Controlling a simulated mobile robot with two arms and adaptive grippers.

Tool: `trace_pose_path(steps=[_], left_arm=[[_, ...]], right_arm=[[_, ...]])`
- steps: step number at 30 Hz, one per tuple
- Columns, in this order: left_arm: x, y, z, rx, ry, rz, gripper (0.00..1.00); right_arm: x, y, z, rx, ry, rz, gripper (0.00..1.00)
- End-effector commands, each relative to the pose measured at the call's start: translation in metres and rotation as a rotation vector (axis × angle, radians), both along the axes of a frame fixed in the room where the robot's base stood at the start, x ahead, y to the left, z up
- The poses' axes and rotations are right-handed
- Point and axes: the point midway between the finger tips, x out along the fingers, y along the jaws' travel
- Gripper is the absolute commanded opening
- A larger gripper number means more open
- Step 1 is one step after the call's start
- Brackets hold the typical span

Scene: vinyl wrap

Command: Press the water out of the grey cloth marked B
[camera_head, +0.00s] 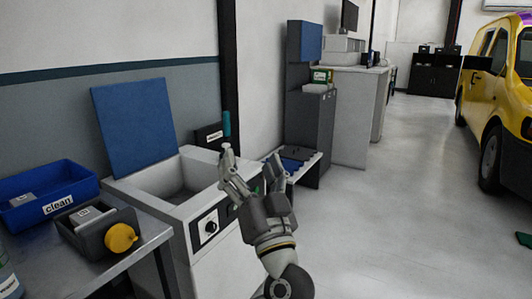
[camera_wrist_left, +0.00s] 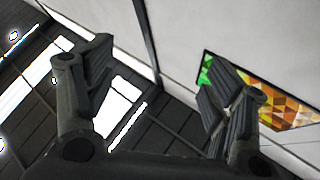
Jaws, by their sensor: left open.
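Two small grey things that may be folded cloths show in the head view. One (camera_head: 86,215) lies in a dark box with a round yellow part on its front (camera_head: 121,238), on the bench at the left. The other (camera_head: 22,199) lies in the blue bin marked "clean" (camera_head: 75,187). Their markings are too small to read, so I cannot tell which is B. My left gripper (camera_head: 250,170) is open and empty, in front of and right of the white tub, well away from both. It also shows open in the left wrist view (camera_wrist_left: 160,95). My right gripper is not in view.
A white tub unit (camera_head: 150,190) with a raised blue lid (camera_head: 133,125) and a dial stands right of the grey bench (camera_head: 40,255). A small table (camera_head: 308,160) and grey cabinet (camera_head: 312,125) stand behind my gripper. A yellow van (camera_head: 510,95) is at right. The floor between is mostly clear.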

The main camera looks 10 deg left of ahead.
Motion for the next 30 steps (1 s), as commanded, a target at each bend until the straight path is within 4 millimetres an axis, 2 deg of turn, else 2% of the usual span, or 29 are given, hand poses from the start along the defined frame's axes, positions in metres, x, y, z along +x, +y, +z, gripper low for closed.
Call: trace_pose_path(steps=[3,9,23,26,29,30], left_arm=[[-0.001,-0.019,0.012,0.048,-0.019,-0.037,0.76],[-0.003,-0.038,0.022,0.096,-0.039,-0.075,0.76],[-0.002,-0.041,0.021,0.105,-0.035,-0.084,0.76],[0.006,-0.033,-0.002,0.085,0.030,-0.084,0.76],[0.018,-0.015,-0.051,0.042,0.166,-0.086,0.76],[0.022,-0.006,-0.078,0.018,0.237,-0.088,0.76]], right_arm=[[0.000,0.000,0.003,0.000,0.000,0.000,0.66],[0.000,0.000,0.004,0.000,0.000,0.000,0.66],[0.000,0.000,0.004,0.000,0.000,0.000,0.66],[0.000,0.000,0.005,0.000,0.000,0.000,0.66],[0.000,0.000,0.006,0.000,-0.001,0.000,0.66],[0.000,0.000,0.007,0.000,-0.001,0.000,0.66]])
